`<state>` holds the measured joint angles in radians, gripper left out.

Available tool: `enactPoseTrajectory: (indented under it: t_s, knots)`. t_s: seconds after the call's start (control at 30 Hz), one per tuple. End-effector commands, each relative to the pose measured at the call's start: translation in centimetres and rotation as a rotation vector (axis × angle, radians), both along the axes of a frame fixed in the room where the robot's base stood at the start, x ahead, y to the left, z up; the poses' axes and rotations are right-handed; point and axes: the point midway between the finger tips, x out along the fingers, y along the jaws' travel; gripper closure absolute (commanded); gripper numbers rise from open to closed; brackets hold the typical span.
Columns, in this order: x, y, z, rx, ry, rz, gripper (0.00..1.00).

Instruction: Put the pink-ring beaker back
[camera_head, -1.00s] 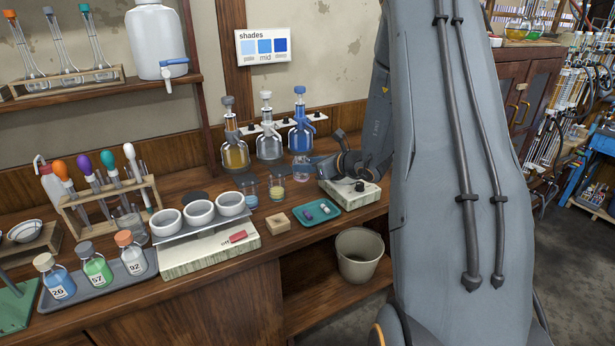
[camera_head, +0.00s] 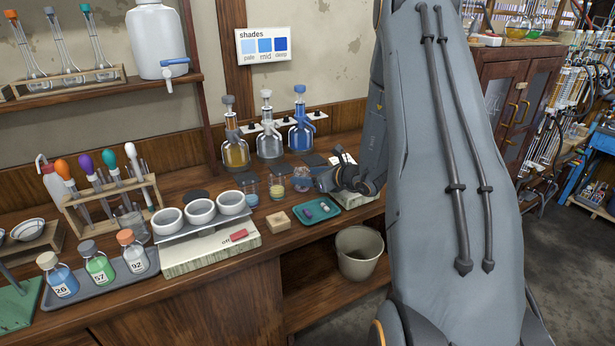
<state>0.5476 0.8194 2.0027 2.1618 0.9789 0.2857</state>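The pink-ring beaker (camera_head: 301,182) is a small clear glass with a pinkish tint. It stands or hangs at the right end of a row of beakers on the wooden bench; I cannot tell whether its base touches the wood. My gripper (camera_head: 317,180) reaches in from the right, with its dark fingers at the beaker's right side. It seems shut on the beaker, but the finger gap is too small to see clearly. A beaker with yellow liquid (camera_head: 277,190) and one with blue liquid (camera_head: 251,199) stand to its left.
Dark square pads (camera_head: 315,159) lie behind the beakers. Bottles with pumps (camera_head: 269,140) stand further back. A teal tray (camera_head: 316,221) and a wooden block (camera_head: 277,221) are in front. A pale box with a dial (camera_head: 346,200) is partly hidden behind my arm.

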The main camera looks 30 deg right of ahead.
Motion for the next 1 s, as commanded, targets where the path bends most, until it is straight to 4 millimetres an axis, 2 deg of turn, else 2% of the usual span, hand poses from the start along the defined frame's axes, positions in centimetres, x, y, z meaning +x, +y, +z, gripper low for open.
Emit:
enactPoseTrajectory:
  t_s: [0.37,0.8,1.0]
  knots:
    - [-0.4,-0.2,0.5,-0.001,0.000,-0.002,0.42]
    - [-7.8,-2.5,3.7,-0.002,-0.002,-0.003,0.42]
    - [-10.0,-3.1,4.6,-0.001,0.000,-0.002,0.42]
